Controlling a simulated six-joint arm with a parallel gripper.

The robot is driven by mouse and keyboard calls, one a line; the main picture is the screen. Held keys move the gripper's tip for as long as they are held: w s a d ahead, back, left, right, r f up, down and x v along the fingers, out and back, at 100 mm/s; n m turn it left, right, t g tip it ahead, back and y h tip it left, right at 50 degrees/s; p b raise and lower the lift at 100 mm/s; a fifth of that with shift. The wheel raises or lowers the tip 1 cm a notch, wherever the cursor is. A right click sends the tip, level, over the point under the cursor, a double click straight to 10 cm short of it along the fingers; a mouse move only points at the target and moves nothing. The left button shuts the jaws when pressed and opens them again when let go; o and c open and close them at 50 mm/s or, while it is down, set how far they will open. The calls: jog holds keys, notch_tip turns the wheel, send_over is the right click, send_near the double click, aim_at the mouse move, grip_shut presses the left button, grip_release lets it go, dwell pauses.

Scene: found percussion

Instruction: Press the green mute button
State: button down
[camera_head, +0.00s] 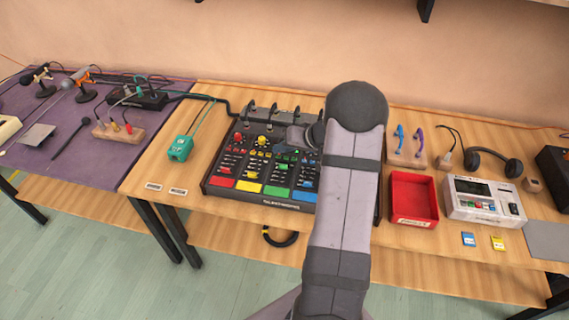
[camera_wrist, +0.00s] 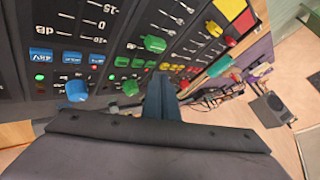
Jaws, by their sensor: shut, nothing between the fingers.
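The black mixer (camera_head: 222,168) stands on the wooden table with red, yellow, green and blue columns. A large green button (camera_head: 278,191) lies at its front edge between the yellow button (camera_head: 249,187) and the blue button (camera_head: 304,196). I cannot read a mute label on it. My gripper (camera_wrist: 161,78) is shut and empty, low over the mixer panel among its knobs. Whether the fingers touch the panel cannot be told. My arm hides the mixer's right part in the head view.
A red tray (camera_head: 414,199) and a white device (camera_head: 483,204) stand right of my arm. A teal box (camera_head: 180,149) lies left of the mixer. Cables with plugs (camera_head: 273,110) stand along the mixer's back edge. The table's front left is mostly clear.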

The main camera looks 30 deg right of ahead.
jog(key=shift+f+b, duration=0.65)
jog(key=shift+b, duration=0.6)
dwell(0.4)
jog(key=shift+r, duration=0.65)
notch_tip(320, 180, up, 6)
jog(key=p, duration=0.2)
dwell(0.7)
dwell(0.3)
